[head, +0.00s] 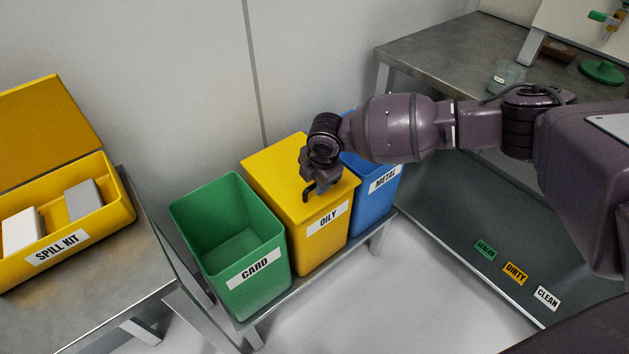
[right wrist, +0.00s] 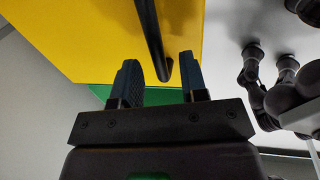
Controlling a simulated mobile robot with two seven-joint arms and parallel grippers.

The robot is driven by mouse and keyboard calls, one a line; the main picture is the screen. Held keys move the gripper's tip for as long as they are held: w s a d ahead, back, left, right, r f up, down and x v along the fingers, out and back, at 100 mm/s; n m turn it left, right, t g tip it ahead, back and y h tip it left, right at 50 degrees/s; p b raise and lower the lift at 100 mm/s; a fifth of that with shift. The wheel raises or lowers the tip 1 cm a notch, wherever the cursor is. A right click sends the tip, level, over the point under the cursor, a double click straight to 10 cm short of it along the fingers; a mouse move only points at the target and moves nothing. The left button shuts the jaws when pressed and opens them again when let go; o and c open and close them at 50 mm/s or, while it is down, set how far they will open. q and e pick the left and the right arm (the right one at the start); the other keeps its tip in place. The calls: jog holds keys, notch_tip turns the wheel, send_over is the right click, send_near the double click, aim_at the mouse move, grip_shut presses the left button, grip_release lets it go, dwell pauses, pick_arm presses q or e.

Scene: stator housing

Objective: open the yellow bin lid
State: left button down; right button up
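The yellow bin (head: 322,240), labelled OILY, stands between the green and blue bins. Its flat yellow lid (head: 272,165) is closed. A black bar handle (head: 308,194) is on the lid near its front. My right gripper (head: 316,180) is over the lid at this handle. In the right wrist view the gripper (right wrist: 158,80) is open, and the end of the black handle (right wrist: 152,40) shows between its two fingertips. A clear gap shows on each side of the handle. The yellow surface (right wrist: 90,35) fills the area beyond. My left gripper is not in view.
An open green CARD bin (head: 186,218) stands left and a blue METAL bin (head: 372,205) right, partly behind my arm. A spill kit box (head: 120,205) sits on the left table. A metal bench (head: 430,50) with a jar (head: 505,76) stands at right.

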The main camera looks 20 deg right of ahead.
jog(key=shift+w+f, duration=0.1)
jog(key=shift+f, duration=0.3)
grip_shut()
jog(key=shift+r, duration=0.1)
